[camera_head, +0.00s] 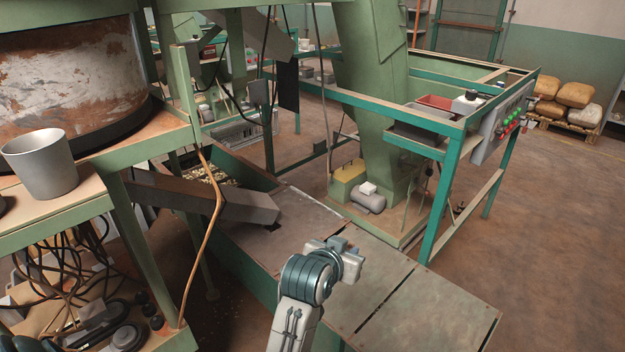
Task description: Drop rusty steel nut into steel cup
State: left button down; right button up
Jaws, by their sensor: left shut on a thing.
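The steel cup (42,164) is a plain grey, upright, open-topped cup on the green-framed ledge at the left, in front of a rusty drum. My left gripper (338,245) is at the lower middle, above the grey metal table top, well to the right of the cup and apart from it. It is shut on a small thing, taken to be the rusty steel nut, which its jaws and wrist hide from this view. I cannot make out a nut elsewhere. My right gripper is not in view.
The rusty drum (70,75) stands behind the cup. A green post (190,90) and a sloping metal chute (205,197) lie between the cup and my left gripper. The metal table top (430,305) is bare at right. Cables (50,275) hang below the ledge.

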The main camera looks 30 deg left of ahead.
aim_at(48, 186)
jog(key=i+l+u, duration=0.15)
jog(key=u, duration=2.2)
